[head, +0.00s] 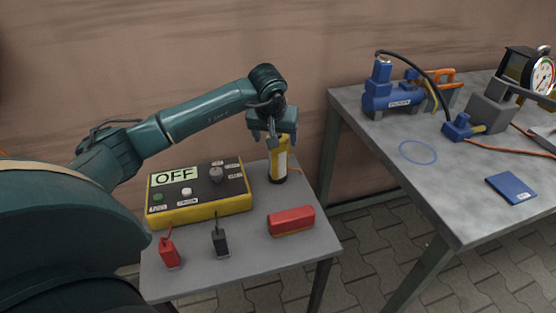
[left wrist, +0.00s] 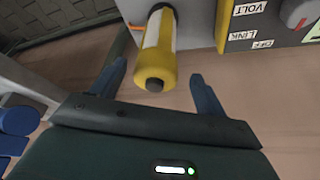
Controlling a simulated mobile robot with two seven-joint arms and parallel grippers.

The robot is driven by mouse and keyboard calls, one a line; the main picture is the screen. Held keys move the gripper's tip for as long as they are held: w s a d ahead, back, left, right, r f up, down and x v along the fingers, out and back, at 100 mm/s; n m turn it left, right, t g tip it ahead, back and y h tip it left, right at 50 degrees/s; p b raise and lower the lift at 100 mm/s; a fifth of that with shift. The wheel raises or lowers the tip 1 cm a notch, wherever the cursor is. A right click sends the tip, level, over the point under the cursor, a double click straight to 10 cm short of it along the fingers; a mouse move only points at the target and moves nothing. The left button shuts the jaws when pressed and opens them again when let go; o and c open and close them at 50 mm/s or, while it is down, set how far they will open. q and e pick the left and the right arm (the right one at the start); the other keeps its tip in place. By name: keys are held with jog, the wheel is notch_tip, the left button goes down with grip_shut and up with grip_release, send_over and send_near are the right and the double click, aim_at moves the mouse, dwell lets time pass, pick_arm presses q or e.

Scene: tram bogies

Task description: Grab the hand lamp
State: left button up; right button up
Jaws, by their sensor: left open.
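The hand lamp (head: 279,168) is a yellow upright cylinder with a pale strip on its side and a dark base. It stands at the back right of the small grey table, beside the yellow-edged box. My left gripper (head: 280,137) is over its top end, pointing down. In the left wrist view the lamp (left wrist: 155,55) shows between the two blue fingers of my left gripper (left wrist: 159,70). The fingers are apart, with a gap on each side of the lamp. My right gripper is not in view.
The test box (head: 205,205) with an OFF display stands left of the lamp. A red case (head: 291,221), a red probe (head: 169,251) and a black probe (head: 221,239) lie in front. A larger table (head: 390,145) with a blue pump (head: 390,98) is at the right.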

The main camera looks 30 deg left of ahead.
aim_at(278, 158)
pick_arm(q)
jog(key=b+x, duration=0.1)
jog(key=x, duration=0.4)
jog(key=shift+w+d+f, duration=0.1)
jog(key=shift+d+f, duration=0.05)
jog(key=shift+f, duration=0.2)
jog(key=c, duration=1.2)
